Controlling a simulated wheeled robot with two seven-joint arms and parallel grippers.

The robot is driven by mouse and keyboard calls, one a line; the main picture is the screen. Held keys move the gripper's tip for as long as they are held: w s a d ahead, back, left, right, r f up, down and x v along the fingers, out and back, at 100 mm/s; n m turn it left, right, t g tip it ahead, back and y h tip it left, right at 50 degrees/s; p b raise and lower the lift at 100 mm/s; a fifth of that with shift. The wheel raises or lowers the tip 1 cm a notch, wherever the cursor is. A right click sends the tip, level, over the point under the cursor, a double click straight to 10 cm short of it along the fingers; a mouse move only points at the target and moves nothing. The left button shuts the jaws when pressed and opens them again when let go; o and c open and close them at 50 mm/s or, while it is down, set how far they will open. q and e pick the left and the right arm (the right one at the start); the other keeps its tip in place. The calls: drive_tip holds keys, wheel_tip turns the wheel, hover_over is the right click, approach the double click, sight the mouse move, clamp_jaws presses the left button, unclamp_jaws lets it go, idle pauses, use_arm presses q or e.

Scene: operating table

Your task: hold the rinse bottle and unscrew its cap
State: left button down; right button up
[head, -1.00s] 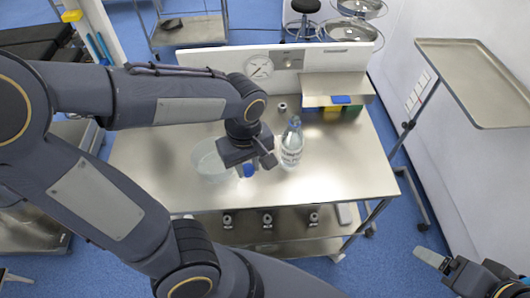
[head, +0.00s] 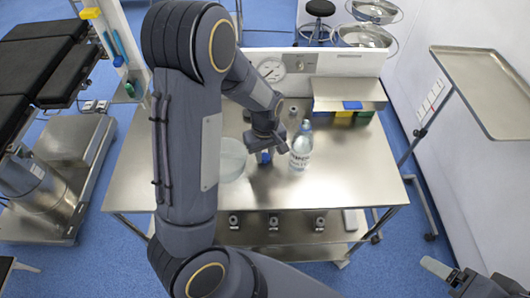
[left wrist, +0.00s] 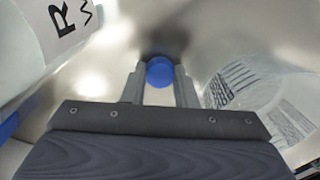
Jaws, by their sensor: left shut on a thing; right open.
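The clear rinse bottle (head: 301,150), with a printed label and blue at its top, stands upright on the steel table (head: 330,190). In the left wrist view the bottle (left wrist: 35,45) fills the upper left, with blue at the left edge. My left gripper (head: 264,150) is left of the bottle, apart from it, and shut on a round blue cap (left wrist: 160,71). The cap also shows below it in the head view (head: 264,158). I cannot tell whether it came from this bottle. My right gripper (head: 438,268) is open, low at the right, away from the table.
A clear bowl (head: 232,160) stands left of my left gripper. A raised shelf (head: 347,92) with coloured bins and a panel with a round gauge (head: 271,69) line the back. A tray stand (head: 490,85) is at the right. The table's front right is clear.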

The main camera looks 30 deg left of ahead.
sight(265, 157)
use_arm(q)
drive_tip(key=shift+f, duration=0.25)
drive_tip(key=shift+f, duration=0.15)
drive_tip(key=c, duration=1.1)
unclamp_jaws()
drive_tip(key=shift+c, duration=0.2)
wheel_tip(265, 157, up, 12)
drive_tip(key=r, duration=0.1)
drive_tip(key=s+d+r+m+t+h, duration=0.2)
drive_tip(key=s+r+m, duration=0.1)
drive_tip(key=s, duration=0.6)
drive_tip(key=s+d+r+m+t+h, duration=0.1)
drive_tip(key=s+d+r+m+t, duration=0.2)
drive_tip(key=s+m, duration=0.3)
drive_tip(key=s, duration=0.3)
drive_tip(key=shift+s+d+t+h, duration=0.15)
drive_tip(key=shift+s+t+h, duration=0.15)
drive_tip(key=shift+h, duration=0.1)
